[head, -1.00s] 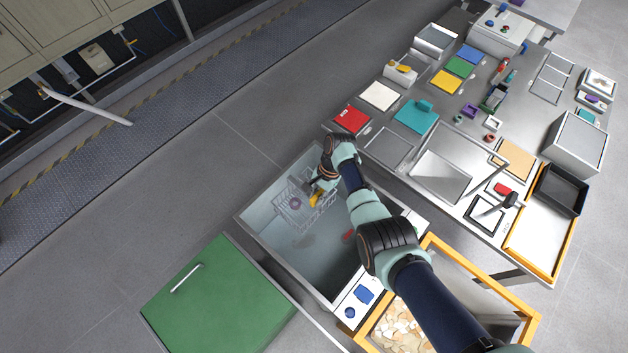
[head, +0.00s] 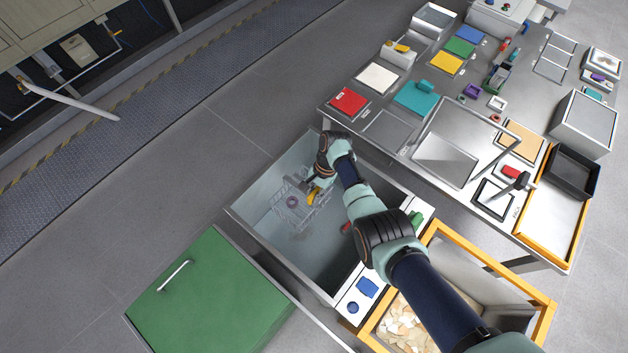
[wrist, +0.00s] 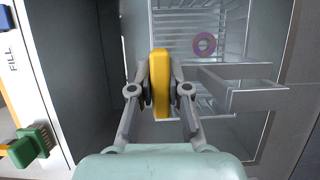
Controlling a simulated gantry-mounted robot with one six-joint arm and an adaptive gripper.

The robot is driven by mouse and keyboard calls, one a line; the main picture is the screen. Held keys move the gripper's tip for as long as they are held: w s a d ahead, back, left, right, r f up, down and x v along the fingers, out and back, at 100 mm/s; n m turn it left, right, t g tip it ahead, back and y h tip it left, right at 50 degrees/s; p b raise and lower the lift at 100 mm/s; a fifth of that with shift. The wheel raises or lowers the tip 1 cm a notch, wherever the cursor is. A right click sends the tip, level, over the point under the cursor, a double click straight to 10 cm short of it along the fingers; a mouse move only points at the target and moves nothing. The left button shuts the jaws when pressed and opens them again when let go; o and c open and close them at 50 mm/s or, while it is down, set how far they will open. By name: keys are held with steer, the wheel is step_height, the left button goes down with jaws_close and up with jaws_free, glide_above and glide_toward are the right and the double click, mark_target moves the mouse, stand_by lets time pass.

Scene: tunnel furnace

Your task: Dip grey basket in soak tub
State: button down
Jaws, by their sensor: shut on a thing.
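The grey wire basket (head: 290,212) is inside the soak tub (head: 262,243), toward its far left part. It also shows in the wrist view (wrist: 185,42), with a purple ring (wrist: 204,44) in it. My gripper (wrist: 160,88) is shut on the basket's yellow handle (wrist: 160,70), one finger on each side. In the head view the handle (head: 314,194) is partly hidden by my gripper. I cannot tell whether the basket touches the tub floor or how much of it is under water.
A green lid or cabinet (head: 205,290) lies left of the tub. An orange-framed bin (head: 548,300) with pale pieces is at the front right. A crowded workbench (head: 385,160) stands to the right.

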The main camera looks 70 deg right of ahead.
step_height(320, 180, down, 39)
steer(key=b, duration=3.7)
steer(key=shift+f+b, duration=0.2)
steer(key=shift+b, duration=0.2)
steer(key=shift+r, duration=0.15)
step_height(320, 180, up, 13)
steer(key=p, duration=1.3)
